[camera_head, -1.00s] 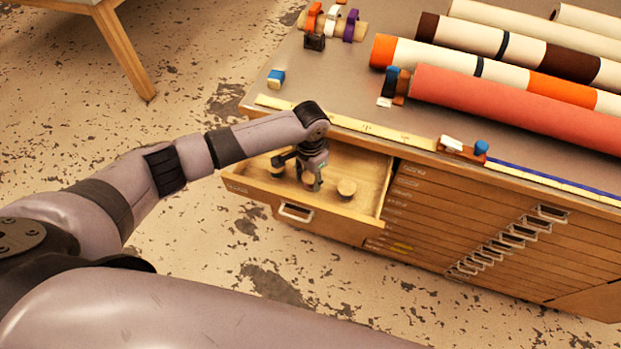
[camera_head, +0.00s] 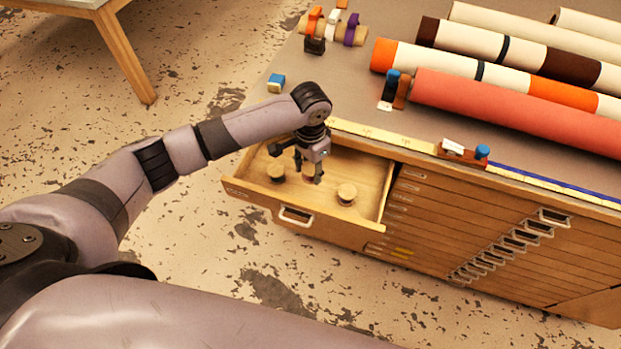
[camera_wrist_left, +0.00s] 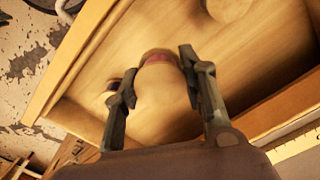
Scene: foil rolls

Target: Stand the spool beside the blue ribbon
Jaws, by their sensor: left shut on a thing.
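My left gripper (camera_head: 308,176) is over the open drawer (camera_head: 372,207), shut on a small round spool with a pale top and a reddish band (camera_wrist_left: 160,60). The spool sits between both fingertips in the left wrist view; in the head view the fingers mostly hide it. Two other round pale-topped spools stand in the drawer, one to the left (camera_head: 276,173) and one to the right (camera_head: 347,194). Several blue things lie on the cabinet top, including a long blue strip (camera_head: 550,180) along the front edge; I cannot tell which is the blue ribbon. My right gripper is out of view.
The cabinet top (camera_head: 340,95) holds long rolls, such as a red one (camera_head: 510,108), at the right. A rod with coloured bands (camera_head: 333,30) is at the back. A blue-topped block (camera_head: 276,82) is at the left. Bare top lies between them. The drawer walls surround the gripper.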

